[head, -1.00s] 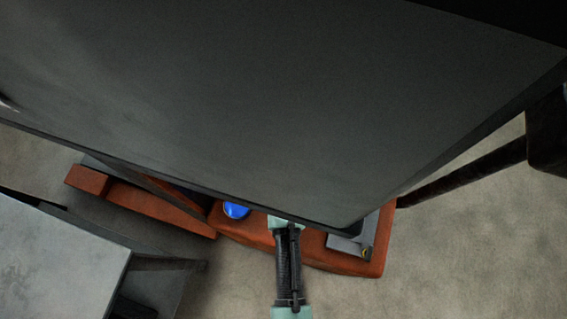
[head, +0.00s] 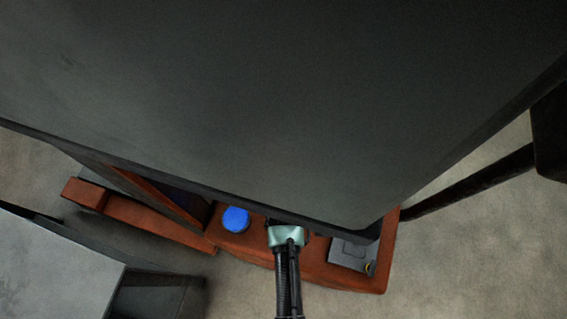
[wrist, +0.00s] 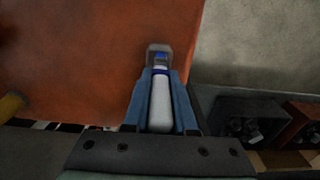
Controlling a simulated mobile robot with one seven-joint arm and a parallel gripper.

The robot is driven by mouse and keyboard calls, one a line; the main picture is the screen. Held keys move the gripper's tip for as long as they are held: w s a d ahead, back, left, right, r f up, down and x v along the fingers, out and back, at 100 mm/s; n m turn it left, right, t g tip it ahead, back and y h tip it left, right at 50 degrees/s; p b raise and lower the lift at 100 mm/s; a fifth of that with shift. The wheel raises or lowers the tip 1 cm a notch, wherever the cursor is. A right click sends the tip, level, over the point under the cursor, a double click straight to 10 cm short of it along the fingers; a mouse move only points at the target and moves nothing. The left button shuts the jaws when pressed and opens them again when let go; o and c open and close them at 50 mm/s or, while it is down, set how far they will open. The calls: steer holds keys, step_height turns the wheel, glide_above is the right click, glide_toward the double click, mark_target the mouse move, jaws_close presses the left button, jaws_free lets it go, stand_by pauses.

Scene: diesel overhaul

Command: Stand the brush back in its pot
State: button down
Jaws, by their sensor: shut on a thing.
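My gripper (wrist: 160,75) is shut on a slim white thing (wrist: 160,105) with a blue band and a grey end, which looks like the brush. It lies between the two blue-grey fingers and points away from the wrist camera. In the head view my wrist reaches to the edge of a dark panel, and the fingers and brush are hidden there. No pot can be made out for certain. A round blue thing (head: 236,219) sits on the red-orange surface left of my wrist; I cannot tell whether it is the pot.
A large dark panel (head: 260,110) covers most of the head view. The red-orange surface (wrist: 80,50) lies beyond my gripper. A grey block (head: 350,256) sits to the right. In the wrist view, a yellow thing (wrist: 12,106) is at left and dark bins (wrist: 248,118) at right.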

steer(key=shift+s+f+b, duration=0.2)
steer(key=shift+f+b, duration=0.65)
steer(key=shift+f, duration=0.4)
steer(key=c, duration=0.6)
jaws_free()
steer(key=shift+c, duration=0.2)
steer(key=shift+r, duration=0.1)
steer(key=shift+w+r+p, duration=0.1)
steer(key=shift+r+p, duration=0.8)
steer(key=shift+p, duration=0.25)
steer(key=r+p, duration=1.1)
steer(key=p, duration=0.1)
steer(key=shift+s+r, duration=0.15)
steer(key=shift+s, duration=0.05)
